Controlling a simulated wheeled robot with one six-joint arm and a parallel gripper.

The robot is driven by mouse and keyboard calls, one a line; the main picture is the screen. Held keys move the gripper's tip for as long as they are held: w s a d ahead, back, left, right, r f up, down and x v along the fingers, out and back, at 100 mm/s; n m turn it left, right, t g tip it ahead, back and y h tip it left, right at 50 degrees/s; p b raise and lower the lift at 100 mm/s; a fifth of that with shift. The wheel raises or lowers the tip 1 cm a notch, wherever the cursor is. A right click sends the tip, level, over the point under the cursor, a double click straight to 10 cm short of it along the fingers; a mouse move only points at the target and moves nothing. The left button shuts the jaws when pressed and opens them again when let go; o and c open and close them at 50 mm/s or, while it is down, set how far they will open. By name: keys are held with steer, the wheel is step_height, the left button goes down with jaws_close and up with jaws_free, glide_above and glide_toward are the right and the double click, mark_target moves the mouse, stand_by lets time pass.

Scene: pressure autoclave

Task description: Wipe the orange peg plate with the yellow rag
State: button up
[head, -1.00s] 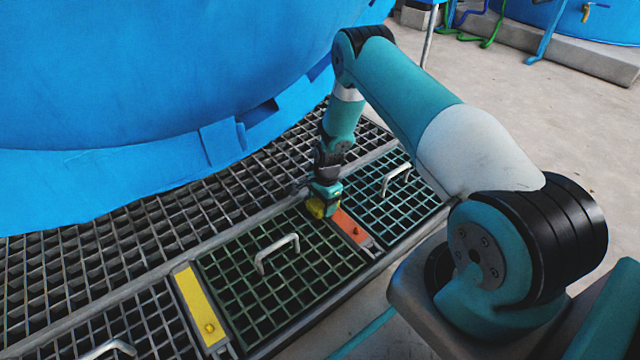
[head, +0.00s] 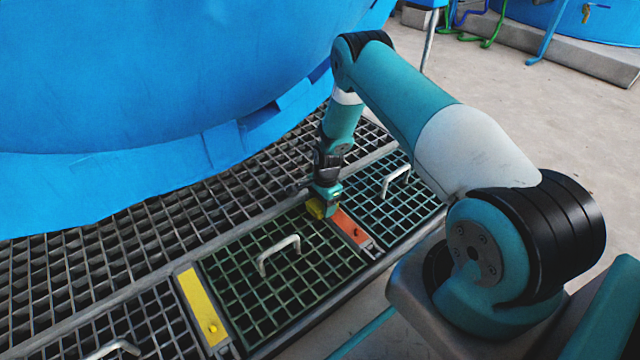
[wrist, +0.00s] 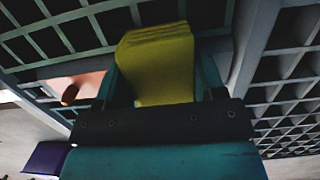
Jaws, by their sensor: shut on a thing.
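The orange peg plate (head: 349,227) lies between two grating panels, with a small peg near its front end. It also shows in the wrist view (wrist: 88,84), at the left, with its dark peg. My gripper (head: 322,208) is at the plate's far end and points down. It is shut on the yellow rag (wrist: 158,62), a folded block between the fingers in the wrist view. In the head view the rag (head: 315,209) shows low at the gripper's left side. Whether the rag touches the plate is hidden. The gripper covers the plate's far end.
A green grating panel with a metal handle (head: 279,254) lies left of the plate, and a teal panel with a handle (head: 396,178) lies right. A yellow plate (head: 203,308) is further left. The large blue tank (head: 150,80) stands behind the gratings.

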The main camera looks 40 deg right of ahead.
step_height(320, 180, up, 2)
steer(key=shift+w+d+r+p, duration=0.1)
steer(key=shift+r+p, duration=0.1)
steer(key=shift+p, duration=0.2)
step_height(320, 180, up, 6)
steer(key=p, duration=0.5)
steer(key=shift+f, duration=0.15)
